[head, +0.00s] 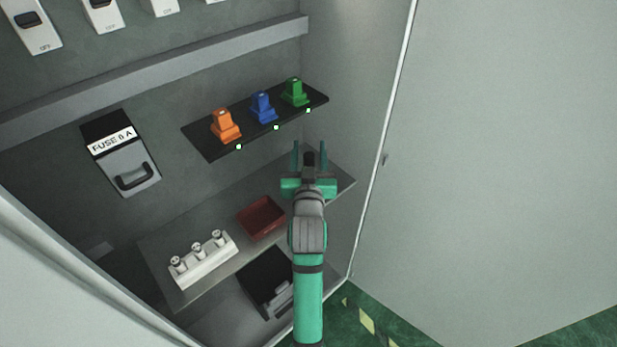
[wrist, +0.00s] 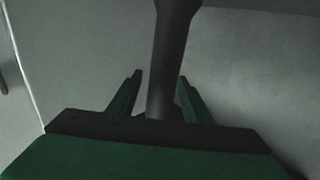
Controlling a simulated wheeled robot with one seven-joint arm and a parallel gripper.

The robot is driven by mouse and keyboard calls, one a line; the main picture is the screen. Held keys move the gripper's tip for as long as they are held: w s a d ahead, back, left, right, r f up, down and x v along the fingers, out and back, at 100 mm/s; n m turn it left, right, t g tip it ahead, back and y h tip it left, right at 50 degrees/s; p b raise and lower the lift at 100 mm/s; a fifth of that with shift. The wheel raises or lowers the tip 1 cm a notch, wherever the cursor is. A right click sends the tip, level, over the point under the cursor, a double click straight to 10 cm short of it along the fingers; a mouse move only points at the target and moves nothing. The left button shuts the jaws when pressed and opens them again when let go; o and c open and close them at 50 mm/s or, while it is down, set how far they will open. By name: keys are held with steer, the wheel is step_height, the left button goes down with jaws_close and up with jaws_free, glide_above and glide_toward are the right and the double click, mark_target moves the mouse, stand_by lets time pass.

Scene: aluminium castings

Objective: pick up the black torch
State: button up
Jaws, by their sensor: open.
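The black torch shows in the wrist view (wrist: 172,50) as a dark shaft, wider at the top, running down between the two fingers. In the head view only a short dark end of the torch (head: 309,158) shows between the fingers; the rest is hidden. My gripper (head: 309,146) is open, with one finger on each side of the torch. In the wrist view my gripper (wrist: 160,76) shows gaps between the shaft and both fingers. I cannot tell what the torch rests on.
A grey shelf (head: 190,232) holds a red tray (head: 262,218) and a white fuse block (head: 203,261). Orange (head: 226,126), blue (head: 263,107) and green (head: 295,93) pieces stand on a black ledge above. A grey cabinet door (head: 480,150) stands to the right.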

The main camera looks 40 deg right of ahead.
steer(key=shift+c, duration=0.7)
jaws_close()
